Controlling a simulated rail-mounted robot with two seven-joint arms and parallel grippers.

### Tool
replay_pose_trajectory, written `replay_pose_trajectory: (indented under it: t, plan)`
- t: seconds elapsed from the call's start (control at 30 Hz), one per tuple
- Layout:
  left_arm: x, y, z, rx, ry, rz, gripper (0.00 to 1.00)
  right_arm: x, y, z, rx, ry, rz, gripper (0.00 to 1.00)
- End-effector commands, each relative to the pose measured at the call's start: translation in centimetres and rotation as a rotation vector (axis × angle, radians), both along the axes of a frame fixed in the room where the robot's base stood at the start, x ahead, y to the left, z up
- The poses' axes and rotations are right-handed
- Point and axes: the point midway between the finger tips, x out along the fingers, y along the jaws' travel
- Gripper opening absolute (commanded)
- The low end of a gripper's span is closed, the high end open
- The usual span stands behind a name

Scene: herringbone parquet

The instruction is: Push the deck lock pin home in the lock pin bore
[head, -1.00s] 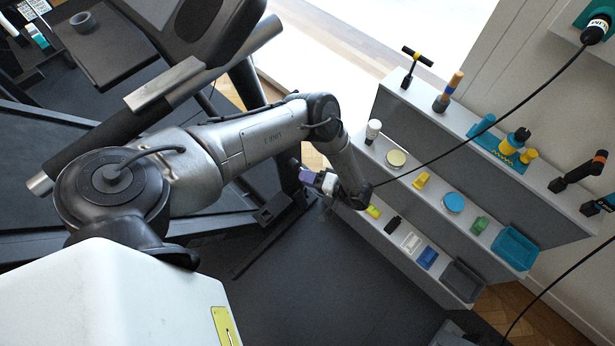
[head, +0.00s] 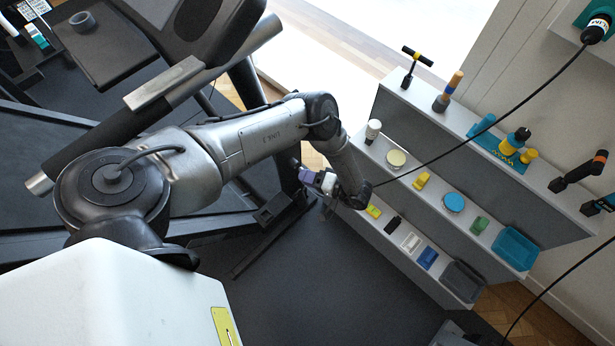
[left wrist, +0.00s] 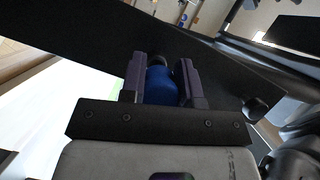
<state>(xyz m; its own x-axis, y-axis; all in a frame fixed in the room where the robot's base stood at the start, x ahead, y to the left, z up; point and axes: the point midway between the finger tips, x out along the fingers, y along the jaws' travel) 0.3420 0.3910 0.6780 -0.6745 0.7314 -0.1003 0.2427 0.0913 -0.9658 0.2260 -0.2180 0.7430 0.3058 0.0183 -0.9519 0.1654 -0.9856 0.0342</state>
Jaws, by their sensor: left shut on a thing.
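My left gripper (head: 304,175) is at the dark treadmill frame in the middle of the head view. In the left wrist view its two purple-grey fingers (left wrist: 160,78) are shut on a blue rounded part (left wrist: 160,86), which looks like the knob of the deck lock pin. A small dark end shows beyond the blue part, right by a long black beam (left wrist: 215,75) of the frame. The lock pin bore and the pin's shaft are hidden, so I cannot tell how deep the pin sits. My right gripper is not in view.
A stepped grey shelf (head: 440,125) with tools, small parts and bins stands close to the right of my left wrist. A black cable (head: 480,125) hangs across it. The treadmill handrail (head: 205,70) runs behind my arm. Dark floor mat (head: 300,270) lies clear below.

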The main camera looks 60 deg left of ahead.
Motion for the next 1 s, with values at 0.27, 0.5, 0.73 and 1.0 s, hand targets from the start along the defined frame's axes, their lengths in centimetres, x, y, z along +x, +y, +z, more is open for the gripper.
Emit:
replay_pose_trajectory:
  t: [0.27,0.5,0.73,1.0]
  plan:
    - [-0.2,0.6,0.0,0.001,0.001,0.000,0.06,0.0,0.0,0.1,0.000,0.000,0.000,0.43]
    - [-0.5,1.1,0.0,0.000,0.001,0.001,0.06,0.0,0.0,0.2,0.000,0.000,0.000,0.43]
    - [-0.7,1.6,0.0,0.000,0.001,0.000,0.06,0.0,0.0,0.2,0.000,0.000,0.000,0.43]
    - [-0.9,2.3,0.0,0.001,0.001,0.000,0.06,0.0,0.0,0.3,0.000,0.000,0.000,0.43]
